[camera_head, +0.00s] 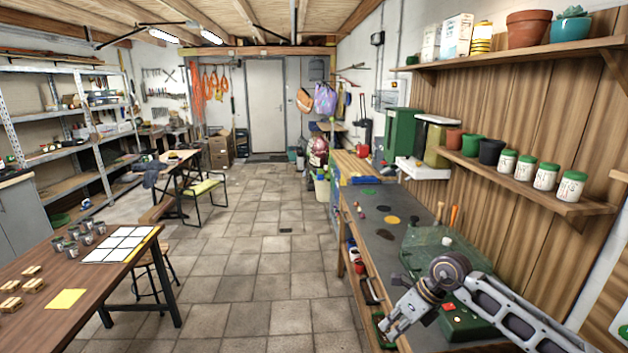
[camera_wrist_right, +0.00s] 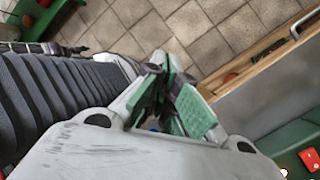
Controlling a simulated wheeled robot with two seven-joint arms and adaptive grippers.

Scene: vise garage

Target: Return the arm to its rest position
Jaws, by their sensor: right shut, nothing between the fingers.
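My right arm (camera_head: 500,305) comes in from the lower right of the head view and reaches over the workbench on the right. Its gripper (camera_head: 388,330) hangs over the near front edge of that bench. In the right wrist view the gripper's green-padded fingers (camera_wrist_right: 172,100) are together with nothing between them, and the tiled floor lies beyond. My left gripper is not in either view.
A red-and-green box (camera_head: 462,320) lies beneath the arm. A brown table (camera_head: 30,265) stands at left. The tiled floor (camera_head: 270,270) between them is clear.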

